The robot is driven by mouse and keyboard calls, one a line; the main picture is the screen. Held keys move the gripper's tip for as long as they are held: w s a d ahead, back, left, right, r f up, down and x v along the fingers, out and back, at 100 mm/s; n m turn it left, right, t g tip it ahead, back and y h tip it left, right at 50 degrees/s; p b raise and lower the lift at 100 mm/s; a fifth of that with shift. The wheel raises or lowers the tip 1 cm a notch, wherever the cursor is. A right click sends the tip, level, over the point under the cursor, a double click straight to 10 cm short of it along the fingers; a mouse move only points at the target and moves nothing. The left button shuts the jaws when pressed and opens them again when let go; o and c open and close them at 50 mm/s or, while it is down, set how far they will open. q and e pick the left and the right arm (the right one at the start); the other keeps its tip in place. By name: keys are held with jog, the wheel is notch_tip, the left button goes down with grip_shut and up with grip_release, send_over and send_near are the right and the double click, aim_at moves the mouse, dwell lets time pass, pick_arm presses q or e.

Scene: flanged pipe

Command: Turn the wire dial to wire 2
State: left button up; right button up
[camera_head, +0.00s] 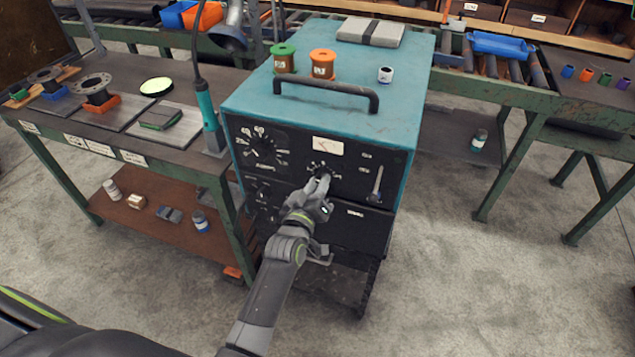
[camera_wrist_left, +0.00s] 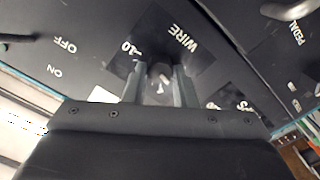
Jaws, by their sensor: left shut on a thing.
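The wire dial (camera_head: 322,168) is on the black front panel of a teal welding machine (camera_head: 407,100). White scale marks show around its top edge. My left gripper (camera_head: 318,184) reaches the dial from below and is shut on its knob. In the left wrist view, the knob (camera_wrist_left: 160,74) sits between the two fingers of the left gripper (camera_wrist_left: 160,88). The "WIRE" label (camera_wrist_left: 183,38) and a "10" mark show beside it. The fingers hide much of the scale, so I cannot tell which number the knob points to. My right gripper is not in view.
A larger gauge-like dial (camera_head: 262,147) is left of the wire dial, and a lever (camera_head: 376,184) is to its right. A handle (camera_head: 330,90) and wire spools (camera_head: 322,64) are on top of the machine. A workbench (camera_head: 185,128) stands close on the left.

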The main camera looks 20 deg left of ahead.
pick_arm(q)
jog(key=shift+r, duration=0.1)
dwell(0.3)
jog(key=o, duration=1)
